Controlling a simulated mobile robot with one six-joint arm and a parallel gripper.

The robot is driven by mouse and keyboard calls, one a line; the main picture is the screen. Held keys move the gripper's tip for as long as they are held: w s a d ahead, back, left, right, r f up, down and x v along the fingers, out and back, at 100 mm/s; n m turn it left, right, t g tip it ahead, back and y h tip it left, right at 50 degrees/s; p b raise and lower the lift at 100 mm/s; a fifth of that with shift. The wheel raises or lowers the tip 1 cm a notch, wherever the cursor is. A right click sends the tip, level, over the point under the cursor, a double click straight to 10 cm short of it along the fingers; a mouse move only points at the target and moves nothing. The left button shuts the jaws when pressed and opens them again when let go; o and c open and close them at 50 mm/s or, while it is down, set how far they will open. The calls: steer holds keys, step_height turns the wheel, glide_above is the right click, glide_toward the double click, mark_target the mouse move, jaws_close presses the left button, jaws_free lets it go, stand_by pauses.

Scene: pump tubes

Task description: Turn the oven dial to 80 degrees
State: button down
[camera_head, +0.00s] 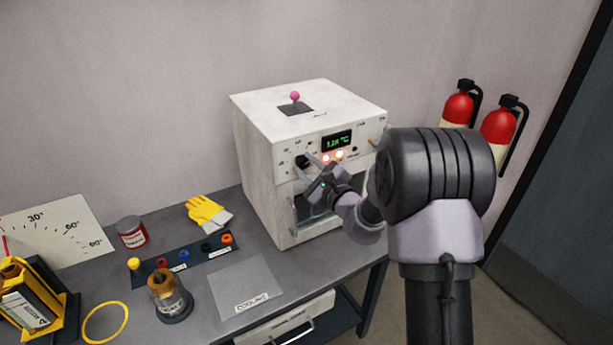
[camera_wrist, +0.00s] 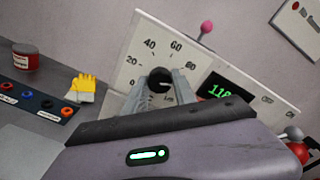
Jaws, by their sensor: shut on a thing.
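The oven (camera_head: 270,165) is a white box on the grey bench, with a control panel along the top of its front. Its black dial (camera_wrist: 160,79) sits on a white panel with a scale around it; 20, 40 and 60 are readable in the wrist view. The dial's pointer setting is too small to read. My gripper (camera_wrist: 158,88) is shut on the dial, with one finger on each side of it. In the head view my gripper (camera_head: 311,172) reaches the dial from the front. A green display (camera_head: 337,141) beside the dial reads about 118 °C.
A pink-knobbed lever (camera_head: 295,97) stands on the oven's top. Yellow gloves (camera_head: 208,213), a red tin (camera_head: 132,232), a tool strip (camera_head: 185,258) and a brown-topped jar (camera_head: 170,297) stand left of the oven. Fire extinguishers (camera_head: 499,130) hang on the right wall.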

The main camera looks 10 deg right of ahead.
steer(key=n+b, duration=0.2)
steer(key=b, duration=0.1)
steer(key=shift+f+n, duration=0.2)
steer(key=shift+n, duration=0.2)
steer(key=shift+r+n+b, duration=0.1)
steer(key=shift+n+b, duration=0.6)
steer(key=shift+b, duration=0.25)
steer(key=shift+r, duration=0.1)
steer(key=c, duration=1)
jaws_free()
steer(key=shift+s, duration=0.1)
steer(key=p+v, duration=0.1)
steer(key=v, duration=1.6)
steer(key=shift+s+a, duration=0.15)
steer(key=shift+s, duration=0.1)
